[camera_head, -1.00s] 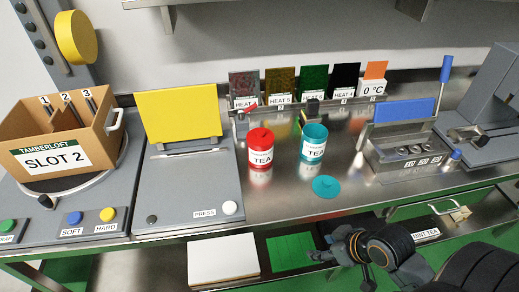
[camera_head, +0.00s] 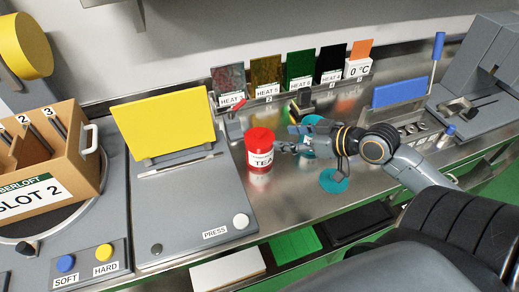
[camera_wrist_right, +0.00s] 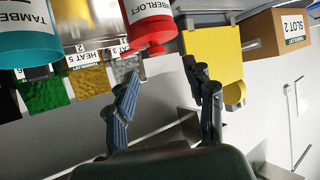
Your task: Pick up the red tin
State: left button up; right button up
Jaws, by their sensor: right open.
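The red tin (camera_head: 259,150) with a red lid and a white TEA label stands upright on the steel counter (camera_head: 285,195). My right gripper (camera_head: 284,139) reaches in from the right, open, with its fingers just right of the red tin. In the right wrist view, which looks upside down, the red tin (camera_wrist_right: 142,22) lies ahead of the two spread fingers (camera_wrist_right: 161,70), and nothing is between them. A teal tin (camera_head: 310,122) stands behind my right gripper and is partly hidden by it. My left gripper is not in view.
A teal lid (camera_head: 333,181) lies on the counter below my right wrist. A grey press with a yellow panel (camera_head: 164,122) is left of the red tin. Several coloured heat panels (camera_head: 301,70) stand at the back. A blue-lidded metal box (camera_head: 399,90) is at right.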

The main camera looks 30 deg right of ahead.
aim_at(262, 133)
jog(key=x, duration=0.2)
jog(key=p+x, duration=0.1)
jog(key=x, duration=0.1)
jog(key=shift+w+r, duration=0.1)
jog(key=shift+w, duration=0.3)
jog(key=x, duration=0.1)
jog(key=p+x, duration=0.1)
jog(key=x, duration=0.1)
jog(key=shift+w+d, duration=0.2)
jog(key=shift+w, duration=0.05)
jog(key=shift+w+a+f, duration=0.15)
jog(key=shift+w+f, duration=0.15)
jog(key=shift+w, duration=0.1)
jog(key=shift+c, duration=0.7)
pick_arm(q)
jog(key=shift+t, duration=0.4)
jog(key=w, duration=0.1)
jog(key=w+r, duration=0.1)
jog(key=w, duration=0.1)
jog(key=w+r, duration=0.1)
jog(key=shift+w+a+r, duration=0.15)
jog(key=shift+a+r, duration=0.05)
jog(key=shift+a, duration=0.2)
pick_arm(e)
grip_shut()
